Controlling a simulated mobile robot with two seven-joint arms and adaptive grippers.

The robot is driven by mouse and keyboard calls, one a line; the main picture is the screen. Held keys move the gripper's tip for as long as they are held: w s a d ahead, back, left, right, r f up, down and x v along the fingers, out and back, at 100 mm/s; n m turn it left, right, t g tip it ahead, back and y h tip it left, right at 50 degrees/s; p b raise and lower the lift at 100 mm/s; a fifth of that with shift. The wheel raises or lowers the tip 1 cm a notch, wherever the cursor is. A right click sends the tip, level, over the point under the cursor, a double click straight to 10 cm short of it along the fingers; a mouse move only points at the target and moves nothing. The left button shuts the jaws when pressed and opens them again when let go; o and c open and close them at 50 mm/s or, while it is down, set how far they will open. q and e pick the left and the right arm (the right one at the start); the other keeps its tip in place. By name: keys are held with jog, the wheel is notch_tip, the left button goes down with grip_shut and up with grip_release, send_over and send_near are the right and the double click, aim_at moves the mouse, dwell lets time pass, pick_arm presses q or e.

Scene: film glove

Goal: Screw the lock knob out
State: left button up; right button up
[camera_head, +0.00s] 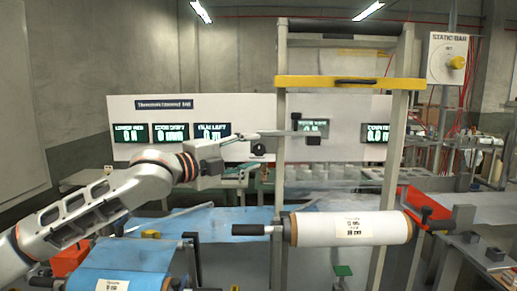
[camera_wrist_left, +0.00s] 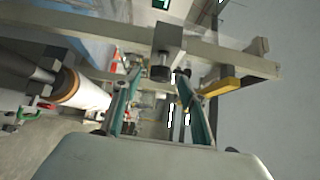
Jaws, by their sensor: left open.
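A black round knob (camera_head: 258,149), apparently the lock knob, sits at the left side of the upright frame post (camera_head: 279,190). It also shows in the left wrist view (camera_wrist_left: 160,73), on a grey block (camera_wrist_left: 168,38). My left gripper (camera_head: 263,150) reaches in from the left with its fingers spread, one above and one below the knob. In the left wrist view its two teal fingers (camera_wrist_left: 158,78) stand on either side of the knob, with gaps visible. I cannot tell how far the tips are from the knob in depth. My right gripper is not in view.
A white film roll (camera_head: 350,229) with a black-ended shaft lies below the gripper. A yellow bar (camera_head: 345,82) crosses the frame above. A blue film roll (camera_head: 120,260) is at lower left. A white panel with displays (camera_head: 185,105) stands behind. A red part (camera_head: 425,203) is at right.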

aim_at(256, 151)
pick_arm(q)
jog(key=shift+x, duration=2)
jog(key=shift+a, duration=0.1)
jog(key=c, duration=1.1)
jog(key=shift+p, duration=0.3)
